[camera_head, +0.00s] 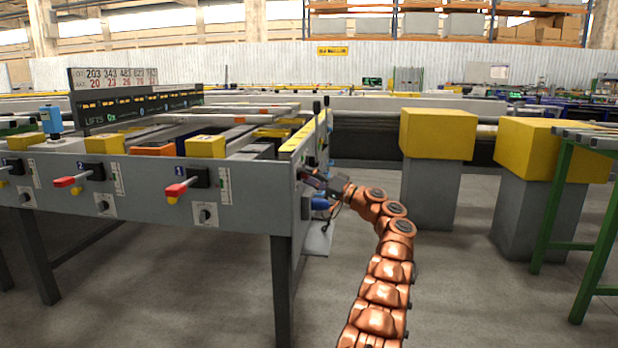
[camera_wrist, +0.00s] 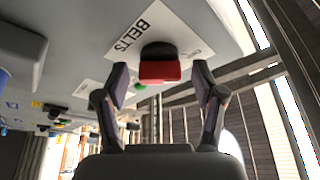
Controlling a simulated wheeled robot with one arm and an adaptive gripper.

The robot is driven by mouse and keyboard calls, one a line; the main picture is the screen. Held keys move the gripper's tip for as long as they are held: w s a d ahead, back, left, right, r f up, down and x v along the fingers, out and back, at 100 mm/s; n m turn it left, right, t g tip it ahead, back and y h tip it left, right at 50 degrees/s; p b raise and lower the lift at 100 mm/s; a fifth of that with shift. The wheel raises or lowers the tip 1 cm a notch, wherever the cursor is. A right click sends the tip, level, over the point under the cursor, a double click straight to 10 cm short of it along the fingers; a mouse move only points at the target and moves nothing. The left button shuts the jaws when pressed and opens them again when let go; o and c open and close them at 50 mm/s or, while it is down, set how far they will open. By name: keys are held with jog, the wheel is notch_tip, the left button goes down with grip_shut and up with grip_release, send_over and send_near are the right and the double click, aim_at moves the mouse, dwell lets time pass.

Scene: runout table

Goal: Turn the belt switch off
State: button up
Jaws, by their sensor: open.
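The belt switch (camera_wrist: 160,66), a red knob on a dark round base, sits on a grey panel beside a white label (camera_wrist: 129,38) reading "BELTS". My gripper (camera_wrist: 161,78) is open in the wrist view, one finger on each side of the red knob. Gaps show between the fingers and the knob, and nothing is held. In the head view my gripper (camera_head: 310,177) is at the right end face of the grey runout table (camera_head: 255,205). The switch cannot be made out there. The small print on the label's other end is not readable.
Red-handled levers (camera_head: 177,189) and small black knobs (camera_head: 207,215) line the table's front. A blue part (camera_head: 321,203) juts from the end face below my gripper. Yellow-topped blocks (camera_head: 437,135) stand to the right, with open floor between them and the table.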

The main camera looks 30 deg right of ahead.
jog(key=v, duration=1.2)
dwell(0.6)
